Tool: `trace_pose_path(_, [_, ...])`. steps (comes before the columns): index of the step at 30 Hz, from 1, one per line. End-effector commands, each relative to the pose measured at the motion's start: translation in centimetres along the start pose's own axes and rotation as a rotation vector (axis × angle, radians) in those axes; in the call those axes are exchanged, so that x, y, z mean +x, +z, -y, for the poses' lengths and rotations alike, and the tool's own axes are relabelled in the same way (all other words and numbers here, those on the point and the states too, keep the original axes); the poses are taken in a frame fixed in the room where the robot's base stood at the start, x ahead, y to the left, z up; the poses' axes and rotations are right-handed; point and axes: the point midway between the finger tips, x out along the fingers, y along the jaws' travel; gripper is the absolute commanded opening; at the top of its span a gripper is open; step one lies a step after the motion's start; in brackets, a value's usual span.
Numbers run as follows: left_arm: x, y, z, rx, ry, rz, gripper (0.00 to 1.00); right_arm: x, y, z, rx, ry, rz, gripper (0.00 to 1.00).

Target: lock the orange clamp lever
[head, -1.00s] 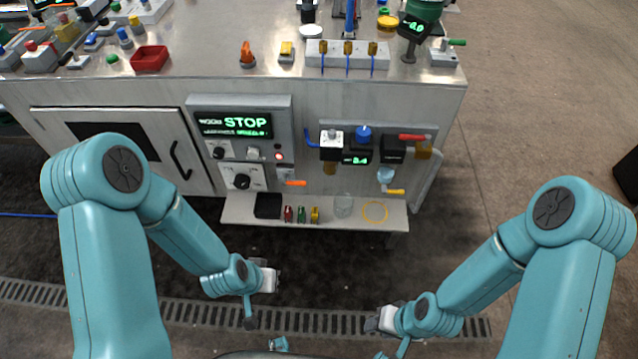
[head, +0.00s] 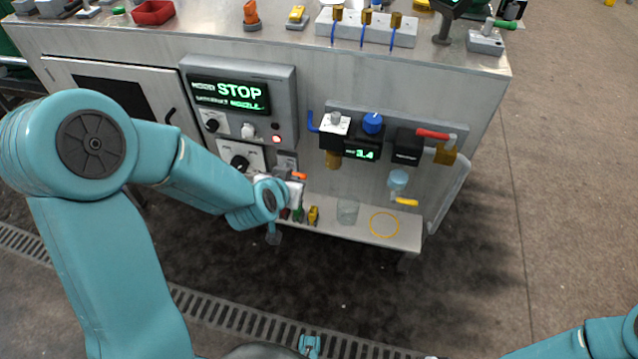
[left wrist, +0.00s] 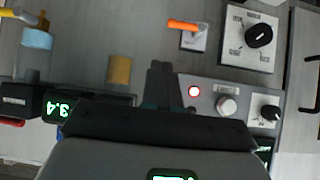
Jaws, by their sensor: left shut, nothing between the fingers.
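The orange clamp lever (head: 299,176) is on a small grey plate on the cabinet front, below the control box. Its handle lies about horizontal, pointing right in the head view. It also shows in the left wrist view (left wrist: 183,25), upside down and clear of the fingers. My left gripper (left wrist: 161,70) is shut and empty, apart from the lever. In the head view my left wrist is close in front of the plate and hides part of it. My right gripper is out of view; only part of its arm shows at the lower right.
A control box (head: 238,98) reads STOP, with a red light and knobs. A dial panel (head: 228,151) is beside the lever. A valve panel (head: 450,130) is to the right.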

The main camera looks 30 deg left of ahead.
Motion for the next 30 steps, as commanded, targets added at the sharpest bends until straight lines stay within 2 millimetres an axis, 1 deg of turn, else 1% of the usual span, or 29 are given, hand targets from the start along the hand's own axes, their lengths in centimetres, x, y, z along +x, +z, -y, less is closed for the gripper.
trace_pose_path(1, [0.5, 0.3, 0.7, -0.009, -0.012, -0.027, 0.0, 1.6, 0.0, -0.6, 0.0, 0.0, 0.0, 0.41])
trace_pose_path(4, [0.3, -0.1, 1.7, -0.019, -0.028, -0.062, 0.0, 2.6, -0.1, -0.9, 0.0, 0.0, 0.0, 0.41])
trace_pose_path(9, [0.2, -0.1, 2.9, -0.03, -0.045, -0.092, 0.0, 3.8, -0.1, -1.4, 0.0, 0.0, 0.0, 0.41])
trace_pose_path(14, [0.3, 0.0, 3.2, -0.031, -0.048, -0.093, 0.0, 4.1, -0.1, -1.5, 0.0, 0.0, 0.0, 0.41])
trace_pose_path(23, [0.5, -0.2, 3.0, -0.03, -0.045, -0.092, 0.0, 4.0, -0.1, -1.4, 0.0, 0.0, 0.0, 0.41])
trace_pose_path(26, [1.3, -0.2, 2.9, -0.029, -0.044, -0.092, 0.0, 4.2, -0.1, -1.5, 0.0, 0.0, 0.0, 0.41])
trace_pose_path(29, [2.9, -0.3, 2.8, -0.029, -0.044, -0.092, 0.0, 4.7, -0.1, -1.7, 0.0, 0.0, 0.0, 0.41])
trace_pose_path(30, [3.7, -0.3, 2.8, -0.029, -0.044, -0.091, 0.0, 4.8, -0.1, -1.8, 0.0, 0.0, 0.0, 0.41])
